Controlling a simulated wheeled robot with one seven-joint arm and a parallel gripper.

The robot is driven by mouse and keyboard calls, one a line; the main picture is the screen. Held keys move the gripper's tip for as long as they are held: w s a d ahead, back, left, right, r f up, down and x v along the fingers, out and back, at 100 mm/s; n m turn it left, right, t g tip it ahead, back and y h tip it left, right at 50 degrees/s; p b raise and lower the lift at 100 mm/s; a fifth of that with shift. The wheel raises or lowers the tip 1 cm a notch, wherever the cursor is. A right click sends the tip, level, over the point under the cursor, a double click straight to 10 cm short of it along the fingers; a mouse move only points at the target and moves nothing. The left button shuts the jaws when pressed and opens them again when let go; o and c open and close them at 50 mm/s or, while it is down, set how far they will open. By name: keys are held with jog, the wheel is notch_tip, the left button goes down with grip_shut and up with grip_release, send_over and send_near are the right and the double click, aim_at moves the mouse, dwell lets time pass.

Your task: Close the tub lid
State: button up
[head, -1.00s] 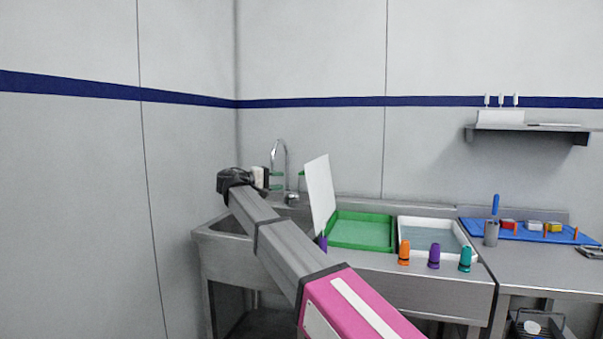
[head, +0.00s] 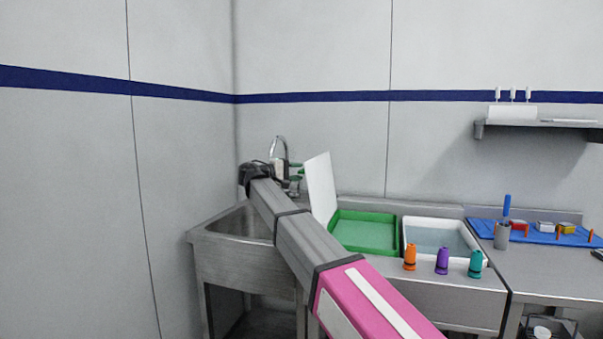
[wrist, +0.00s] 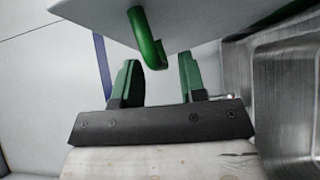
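The tub's white lid (head: 319,190) stands up steeply at the left side of the green tub (head: 366,247), so the tub is uncovered. In the wrist view, a pale panel (wrist: 200,12), which looks like the lid, fills the top, with a green hooked handle (wrist: 147,40) on it. My gripper (wrist: 159,76) has its two green fingers apart with nothing between them. The handle's lower end shows just beyond the fingertips, between them in the picture; I cannot tell the depth gap. In the head view, my gripper (head: 294,172) is small, just left of the lid.
A steel sink basin (head: 232,222) with a tap (head: 279,145) lies left of the lid. A blue mat (head: 552,235) lies further right.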

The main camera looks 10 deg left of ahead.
jog(key=shift+x, duration=1.1)
grip_shut()
jog(key=shift+d, duration=0.1)
